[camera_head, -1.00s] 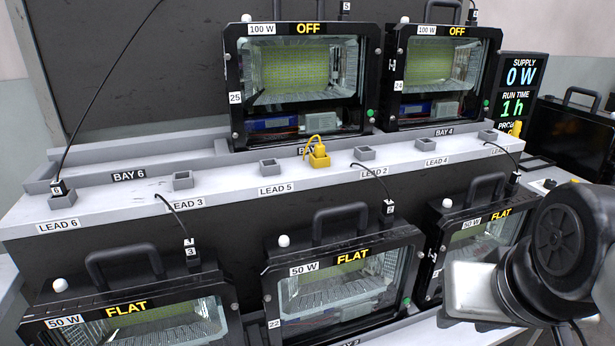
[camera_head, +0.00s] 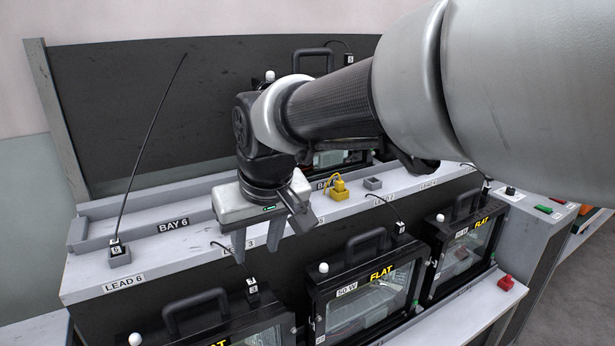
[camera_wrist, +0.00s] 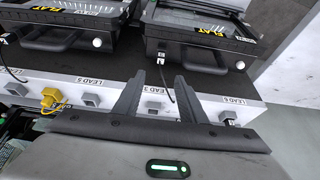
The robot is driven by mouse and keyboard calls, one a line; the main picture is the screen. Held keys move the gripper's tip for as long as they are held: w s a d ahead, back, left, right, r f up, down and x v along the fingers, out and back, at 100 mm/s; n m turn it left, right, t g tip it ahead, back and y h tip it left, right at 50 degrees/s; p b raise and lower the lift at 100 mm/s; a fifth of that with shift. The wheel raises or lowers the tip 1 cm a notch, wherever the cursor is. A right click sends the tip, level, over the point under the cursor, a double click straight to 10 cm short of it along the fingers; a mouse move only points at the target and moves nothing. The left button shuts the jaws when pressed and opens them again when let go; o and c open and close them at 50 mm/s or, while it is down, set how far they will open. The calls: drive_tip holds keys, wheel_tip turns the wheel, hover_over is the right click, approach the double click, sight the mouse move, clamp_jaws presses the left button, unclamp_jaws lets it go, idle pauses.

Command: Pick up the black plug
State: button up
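Several black plugs with white number tags are in view. One black plug (camera_head: 116,247), tagged 6, stands upright in the grey LEAD 6 holder (camera_head: 120,260) at the shelf's left end; its cable rises up and right. It also shows small at the right of the wrist view (camera_wrist: 228,118). Plug 3 (camera_head: 252,288) and plug 2 (camera_head: 400,228) sit on the tops of lower floodlights. My gripper (camera_head: 268,238) is open and empty over the LEAD 3 part of the shelf, right of plug 6. In the wrist view, the LEAD 3 holder (camera_wrist: 153,103) lies between the fingers.
A yellow plug (camera_head: 339,185) stands in a holder right of my gripper. Black floodlights with handles, such as the middle FLAT one (camera_head: 366,244), stand in front and below. A dark panel (camera_head: 140,110) rises behind. The shelf between LEAD 6 and my gripper is clear.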

sight(251, 282)
drive_tip(key=b+x, duration=0.3)
drive_tip(key=x, duration=1)
drive_tip(key=shift+a+f, duration=0.2)
drive_tip(key=shift+f, duration=0.05)
drive_tip(key=shift+r, duration=0.1)
clamp_jaws()
